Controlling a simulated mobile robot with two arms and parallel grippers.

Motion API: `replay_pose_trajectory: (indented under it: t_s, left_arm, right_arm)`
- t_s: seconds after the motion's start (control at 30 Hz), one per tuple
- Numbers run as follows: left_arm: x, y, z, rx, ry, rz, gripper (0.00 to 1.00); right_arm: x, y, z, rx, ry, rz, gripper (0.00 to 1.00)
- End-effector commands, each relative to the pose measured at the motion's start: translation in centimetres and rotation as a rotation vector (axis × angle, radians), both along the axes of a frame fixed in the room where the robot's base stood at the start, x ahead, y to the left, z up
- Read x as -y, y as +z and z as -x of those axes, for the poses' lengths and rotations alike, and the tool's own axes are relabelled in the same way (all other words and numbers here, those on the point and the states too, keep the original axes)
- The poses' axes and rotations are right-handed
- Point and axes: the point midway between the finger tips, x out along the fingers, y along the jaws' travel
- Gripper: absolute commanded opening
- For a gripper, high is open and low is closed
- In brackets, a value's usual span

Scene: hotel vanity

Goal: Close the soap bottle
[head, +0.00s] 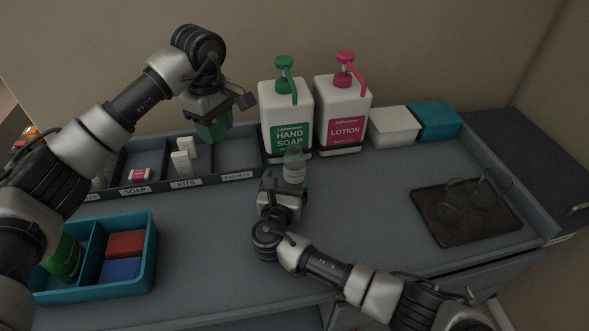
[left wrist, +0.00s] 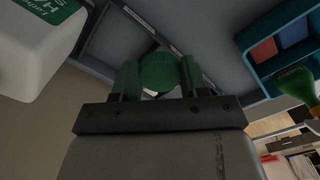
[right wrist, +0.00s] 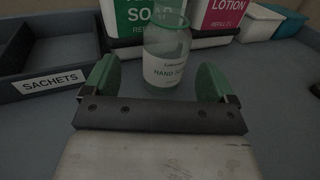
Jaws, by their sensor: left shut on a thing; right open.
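The small clear soap bottle (head: 294,172) stands upright on the counter in front of the hand soap dispenser. In the right wrist view the bottle (right wrist: 165,65), with its white label, is between and just beyond my right gripper's (right wrist: 158,82) open green fingers. My right gripper (head: 282,188) is low at the bottle's near side in the head view. My left gripper (head: 213,130) is raised above the organizer, left of the bottle. In the left wrist view my left gripper (left wrist: 158,78) is shut on a round green cap (left wrist: 158,70).
A hand soap dispenser (head: 285,105) and a lotion dispenser (head: 342,105) stand behind the bottle. A labelled organizer (head: 230,177) lies left. A teal box (head: 153,255) is front left. A dark tray (head: 440,235) with glasses is right. The counter's middle right is clear.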

Motion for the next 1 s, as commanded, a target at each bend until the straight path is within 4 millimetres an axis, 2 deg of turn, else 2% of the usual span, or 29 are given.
replay_pose_trajectory:
  t_s: [0.2, 0.4, 0.57, 0.97, 1.0]
  left_arm:
    - [0.0, -0.3, 0.0, 0.000, 0.000, 0.000, 0.22]
    - [0.0, -1.8, 0.0, 0.000, 0.000, 0.000, 0.22]
    - [0.0, -2.9, 0.0, 0.000, 0.000, 0.000, 0.22]
    - [0.0, -2.8, 0.0, 0.000, 0.000, 0.000, 0.22]
    - [0.0, -2.8, 0.0, 0.000, 0.000, 0.000, 0.22]
  right_arm:
    - [0.2, 0.0, -0.4, 0.002, -0.001, 0.000, 0.87]
    - [1.6, 0.2, -3.1, 0.004, -0.002, 0.001, 0.87]
    - [1.7, 0.2, -4.7, 0.002, -0.001, 0.000, 0.87]
    - [1.7, 0.4, -4.9, 0.000, 0.000, 0.000, 0.87]
    - [1.7, 0.4, -4.9, 0.000, 0.000, 0.000, 0.81]
